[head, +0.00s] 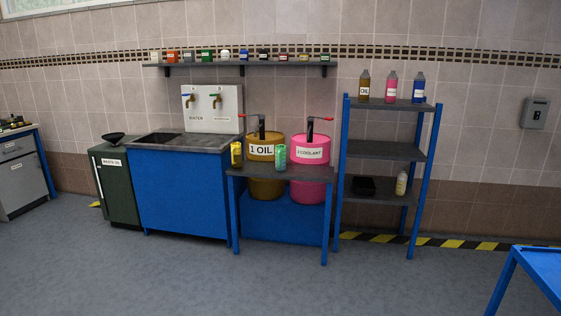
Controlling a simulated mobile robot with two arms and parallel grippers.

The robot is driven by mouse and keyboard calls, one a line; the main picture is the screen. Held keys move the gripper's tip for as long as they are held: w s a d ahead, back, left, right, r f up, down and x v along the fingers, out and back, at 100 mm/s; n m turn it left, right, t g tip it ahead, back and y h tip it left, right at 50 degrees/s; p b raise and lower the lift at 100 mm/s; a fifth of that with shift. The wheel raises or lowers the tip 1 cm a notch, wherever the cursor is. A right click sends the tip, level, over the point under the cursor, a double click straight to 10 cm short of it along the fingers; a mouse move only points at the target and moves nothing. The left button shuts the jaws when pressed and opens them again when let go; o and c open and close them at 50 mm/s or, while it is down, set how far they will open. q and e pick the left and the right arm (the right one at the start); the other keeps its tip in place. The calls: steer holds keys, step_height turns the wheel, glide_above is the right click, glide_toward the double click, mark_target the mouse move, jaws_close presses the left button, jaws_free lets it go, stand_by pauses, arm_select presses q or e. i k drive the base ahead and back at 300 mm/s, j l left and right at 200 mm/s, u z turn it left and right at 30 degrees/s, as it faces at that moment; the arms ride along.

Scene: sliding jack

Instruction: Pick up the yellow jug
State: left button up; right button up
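A small yellow jug (237,154) with a dark label stands upright at the left end of a small dark-topped table with blue legs (311,175). A green jug (280,157) stands on the same table, to the right of the yellow one. Neither of my grippers shows in the head view, and nothing touches the yellow jug.
A blue sink cabinet (182,195) adjoins on the left, a shelf rack (387,151) on the right. The grey floor (180,275) in front is clear.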

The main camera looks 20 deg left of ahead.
mark_target(236, 151)
steer(key=u, duration=1.55)
steer(key=i+l+z, duration=0.35)
steer(key=i, duration=0.15)
steer(key=i+l+z, duration=0.3)
steer(key=i, duration=0.25)
steer(key=i+z, duration=0.35)
steer(key=i, duration=0.15)
